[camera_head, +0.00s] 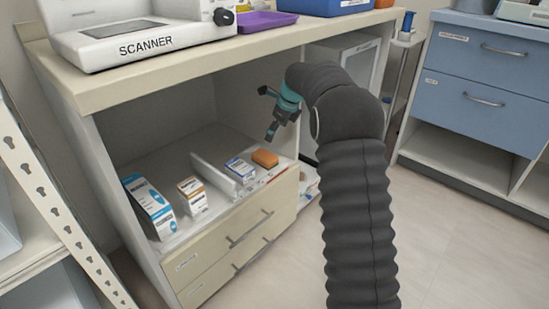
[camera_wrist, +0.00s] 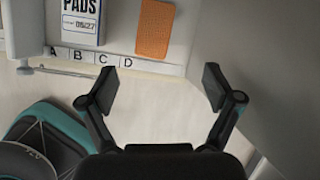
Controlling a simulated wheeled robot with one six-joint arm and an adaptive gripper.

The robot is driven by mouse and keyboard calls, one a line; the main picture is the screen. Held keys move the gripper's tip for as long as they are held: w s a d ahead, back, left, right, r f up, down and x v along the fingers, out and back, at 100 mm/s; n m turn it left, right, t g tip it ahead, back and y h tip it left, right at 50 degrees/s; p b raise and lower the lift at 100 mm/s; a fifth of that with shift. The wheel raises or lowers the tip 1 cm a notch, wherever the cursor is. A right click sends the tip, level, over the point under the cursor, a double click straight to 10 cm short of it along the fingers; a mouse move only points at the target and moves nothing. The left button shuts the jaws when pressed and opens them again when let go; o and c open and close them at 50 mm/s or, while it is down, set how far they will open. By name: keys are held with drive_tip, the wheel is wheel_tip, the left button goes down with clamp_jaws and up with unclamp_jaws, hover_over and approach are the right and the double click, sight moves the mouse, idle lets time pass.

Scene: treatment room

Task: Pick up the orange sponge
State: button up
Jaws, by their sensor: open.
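The orange sponge (camera_head: 265,158) lies on the open shelf of the cabinet, at the right end of a row of items. In the wrist view the sponge (camera_wrist: 155,28) is at the top middle, beyond the fingertips and behind the shelf's front edge. My gripper (camera_head: 270,112) is at the cabinet's opening, above the sponge and apart from it. In the wrist view my gripper (camera_wrist: 158,85) has its two fingers spread wide with nothing between them.
A box labelled PADS (camera_wrist: 82,18) stands left of the sponge. A blue-and-white box (camera_head: 150,206) and another small box (camera_head: 193,195) stand farther left. The cabinet's top (camera_head: 180,62) overhangs the shelf. A lettered strip (camera_wrist: 115,60) runs along the shelf edge.

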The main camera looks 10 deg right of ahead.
sight(265, 155)
drive_tip(key=w+a+f+m, duration=0.1)
drive_tip(key=f, duration=0.3)
drive_tip(key=w+a+f+m+b, duration=0.1)
drive_tip(key=f, duration=0.3)
drive_tip(key=w+a+f+m+b, duration=0.1)
drive_tip(key=w+f, duration=0.1)
drive_tip(key=f, duration=0.3)
drive_tip(key=shift+a, duration=0.3)
drive_tip(key=shift+f, duration=0.25)
idle(0.7)
drive_tip(key=c, duration=0.8)
